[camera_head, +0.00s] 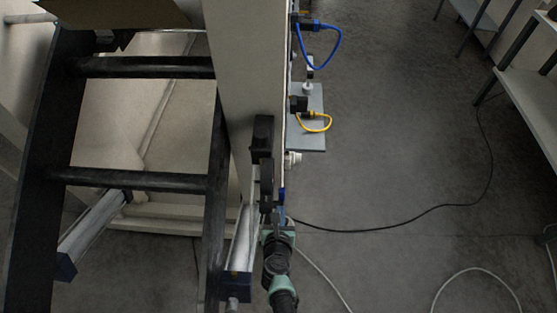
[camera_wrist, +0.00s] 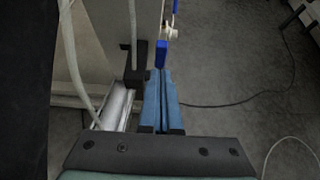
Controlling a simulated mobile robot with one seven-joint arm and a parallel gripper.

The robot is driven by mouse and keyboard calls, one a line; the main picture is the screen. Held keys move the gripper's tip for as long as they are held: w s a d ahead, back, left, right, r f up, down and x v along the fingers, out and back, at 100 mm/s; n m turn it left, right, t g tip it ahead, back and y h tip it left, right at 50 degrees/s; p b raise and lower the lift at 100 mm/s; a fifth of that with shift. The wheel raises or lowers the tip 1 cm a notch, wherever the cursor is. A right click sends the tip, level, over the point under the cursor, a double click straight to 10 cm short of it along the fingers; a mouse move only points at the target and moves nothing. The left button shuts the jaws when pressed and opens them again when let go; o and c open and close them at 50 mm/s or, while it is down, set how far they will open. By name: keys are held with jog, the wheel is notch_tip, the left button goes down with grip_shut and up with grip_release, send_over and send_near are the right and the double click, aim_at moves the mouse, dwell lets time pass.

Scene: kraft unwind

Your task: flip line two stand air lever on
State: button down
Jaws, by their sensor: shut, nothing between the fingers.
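A small blue lever (camera_wrist: 161,54) shows in the wrist view just beyond my fingertips, at the edge of the beige stand post (camera_wrist: 100,40). Beside it is a white fitting (camera_wrist: 173,14), which also shows in the head view (camera_head: 293,158). In the head view a small bit of blue, likely the lever (camera_head: 282,192), shows low on the post's right edge. My gripper (camera_wrist: 160,74) has its two blue fingers together, pointing at the lever's lower end. I cannot tell whether they touch it. In the head view my gripper (camera_head: 281,212) is partly hidden by its own wrist.
A black bracket (camera_wrist: 134,64) sits close left of my fingers, with a silver cylinder (camera_wrist: 114,108) below it. Blue (camera_head: 318,47) and yellow (camera_head: 318,126) cables loop from the post's right side. A black ladder-like frame (camera_head: 140,180) stands left.

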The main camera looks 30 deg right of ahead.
notch_tip(320, 180, up, 7)
jog(key=s+p, duration=0.1)
jog(key=p, duration=0.4)
jog(key=shift+a+f+p, duration=0.15)
jog(key=shift+a+p, duration=0.15)
jog(key=shift+p, duration=0.1)
jog(key=shift+s+a, duration=0.1)
